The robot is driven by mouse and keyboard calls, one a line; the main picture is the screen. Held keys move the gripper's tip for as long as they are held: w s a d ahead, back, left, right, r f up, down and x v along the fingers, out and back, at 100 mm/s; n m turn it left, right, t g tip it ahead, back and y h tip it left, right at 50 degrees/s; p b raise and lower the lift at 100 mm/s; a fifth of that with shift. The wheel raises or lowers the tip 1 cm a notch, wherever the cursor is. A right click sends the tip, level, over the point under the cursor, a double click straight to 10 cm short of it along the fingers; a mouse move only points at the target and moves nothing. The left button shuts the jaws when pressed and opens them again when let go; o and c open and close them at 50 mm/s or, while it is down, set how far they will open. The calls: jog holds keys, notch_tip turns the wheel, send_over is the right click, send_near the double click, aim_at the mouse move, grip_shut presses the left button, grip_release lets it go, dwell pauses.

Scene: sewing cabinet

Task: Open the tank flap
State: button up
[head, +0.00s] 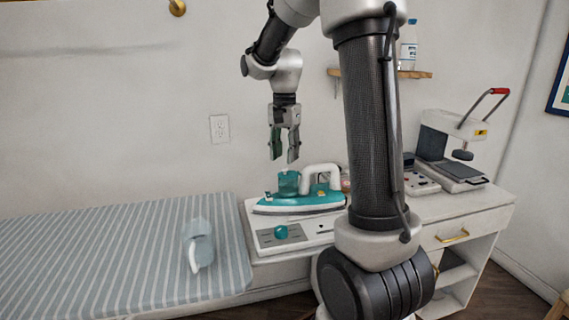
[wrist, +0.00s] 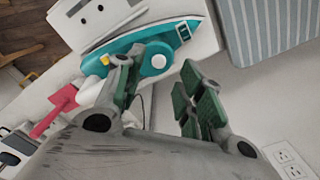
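A teal and white iron (head: 300,203) sits on a white base unit (head: 262,238) at the right end of the ironing board. A teal tank part (head: 289,182) stands up at the iron's front, beside the white handle (head: 318,172). In the wrist view, the iron (wrist: 130,44) shows a teal round part with a pale centre (wrist: 158,61). I cannot tell the flap's edge or whether it is open. My gripper (head: 284,158) points down above the tank part, open and empty, apart from the iron. Its green-padded fingers (wrist: 158,92) are spread in the wrist view.
A striped ironing board (head: 110,250) lies left, with a pale translucent object (head: 199,246) on it. A heat press (head: 455,145) with a red-ended lever stands on the right cabinet (head: 490,205). A wall shelf (head: 405,74) holds a bottle (head: 409,45). The space left of my gripper is clear.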

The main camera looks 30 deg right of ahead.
aim_at(288, 171)
jog(key=shift+f, duration=1.8)
grip_shut()
